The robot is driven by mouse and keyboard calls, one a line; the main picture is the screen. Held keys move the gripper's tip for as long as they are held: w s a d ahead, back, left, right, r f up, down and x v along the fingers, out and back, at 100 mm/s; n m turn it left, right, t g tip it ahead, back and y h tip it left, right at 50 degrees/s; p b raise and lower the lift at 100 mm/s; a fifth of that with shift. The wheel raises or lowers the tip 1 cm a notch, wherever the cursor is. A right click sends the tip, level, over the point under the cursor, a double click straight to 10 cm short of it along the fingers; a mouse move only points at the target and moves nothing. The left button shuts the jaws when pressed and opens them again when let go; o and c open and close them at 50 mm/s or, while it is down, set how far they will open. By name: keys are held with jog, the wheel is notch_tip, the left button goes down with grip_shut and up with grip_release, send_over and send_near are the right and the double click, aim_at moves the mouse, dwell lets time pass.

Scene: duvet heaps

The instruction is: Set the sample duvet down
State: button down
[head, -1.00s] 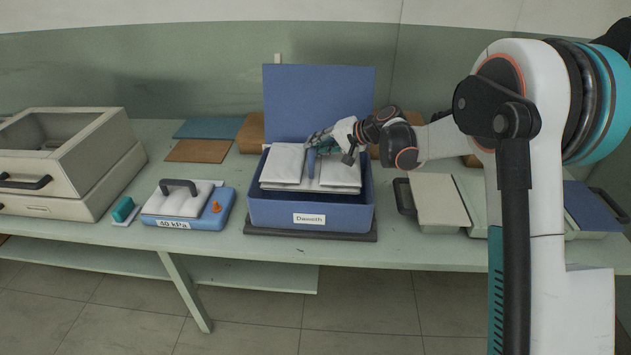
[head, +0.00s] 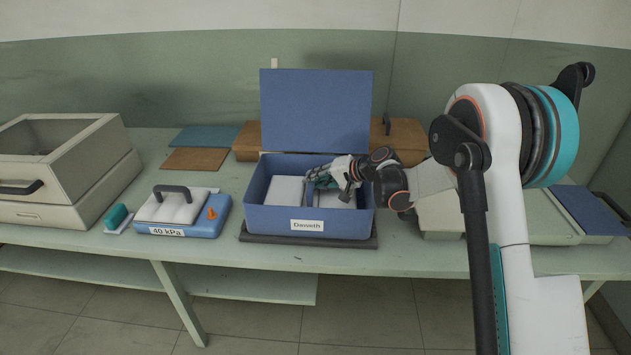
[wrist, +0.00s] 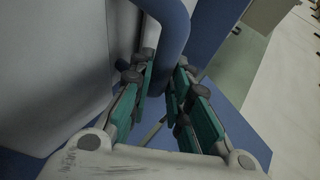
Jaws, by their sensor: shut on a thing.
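The sample duvet (head: 286,190), a white folded bundle in two parts, is inside the open blue box (head: 264,219) with its top below or near the rim. My gripper (head: 325,178) reaches down into the box from the right, between the two white parts. In the wrist view my gripper (wrist: 162,80) is shut on a rounded blue strap or handle (wrist: 168,38), with a pale panel of the duvet (wrist: 50,60) close on the left. The duvet's underside is hidden by the box front, so I cannot tell whether it touches the bottom.
The box's blue lid (head: 316,108) stands upright behind. A dark mat (head: 260,239) lies under the box. Left are a blue 40 kPa press (head: 184,229), a teal block (head: 116,217) and a beige cabinet (head: 60,200). Pale trays (head: 440,213) stand close on the right.

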jog(key=shift+f, duration=0.2)
jog(key=c, duration=1.5)
grip_release()
jog(key=shift+r, duration=0.1)
jog(key=shift+r, duration=0.15)
jog(key=p+v, duration=0.3)
jog(key=v, duration=0.9)
jog(key=shift+r, duration=0.1)
